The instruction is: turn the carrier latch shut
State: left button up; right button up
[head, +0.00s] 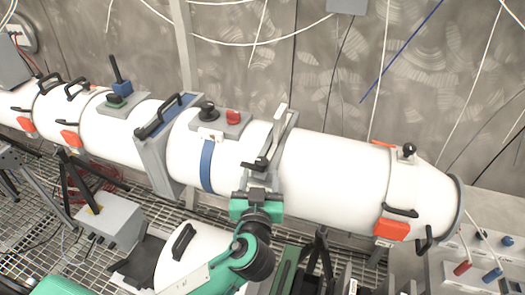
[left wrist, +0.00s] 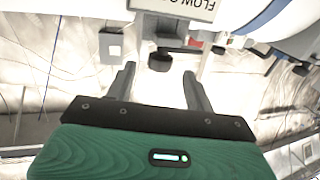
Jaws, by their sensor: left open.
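A grey carrier frame (head: 283,135) stands across the white tube. A dark handle (head: 255,164), which looks like the carrier latch, sits low on its front side. My left gripper (head: 257,190) is just below this handle, pointing up at it. In the left wrist view, the two fingers of my left gripper (left wrist: 159,76) are spread with nothing between them. A dark knob-like end (left wrist: 160,61) shows just beyond the fingertips, roughly midway between them and seemingly apart from both. I cannot tell the latch's exact angle. My right gripper is in neither view.
The long white tube (head: 335,175) runs across the view. A blue-grey framed plate (head: 158,150), a black knob (head: 207,110) and a red button (head: 233,117) are left of the carrier. A grey box (head: 105,222) stands on the grating. An upside-down sign (left wrist: 180,6) shows in the wrist view.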

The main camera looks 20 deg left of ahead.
aim_at(262, 158)
pick_arm(q)
jog(key=p+x, duration=0.2)
jog(key=x, duration=0.4)
jog(key=shift+a+r, duration=0.1)
jog(key=shift+r, duration=0.05)
jog(key=shift+w, duration=0.4)
jog(key=shift+w+a+f, duration=0.15)
jog(key=shift+w+f, duration=0.05)
jog(key=shift+w, duration=0.1)
jog(key=shift+c, duration=0.7)
jog(key=c, duration=0.8)
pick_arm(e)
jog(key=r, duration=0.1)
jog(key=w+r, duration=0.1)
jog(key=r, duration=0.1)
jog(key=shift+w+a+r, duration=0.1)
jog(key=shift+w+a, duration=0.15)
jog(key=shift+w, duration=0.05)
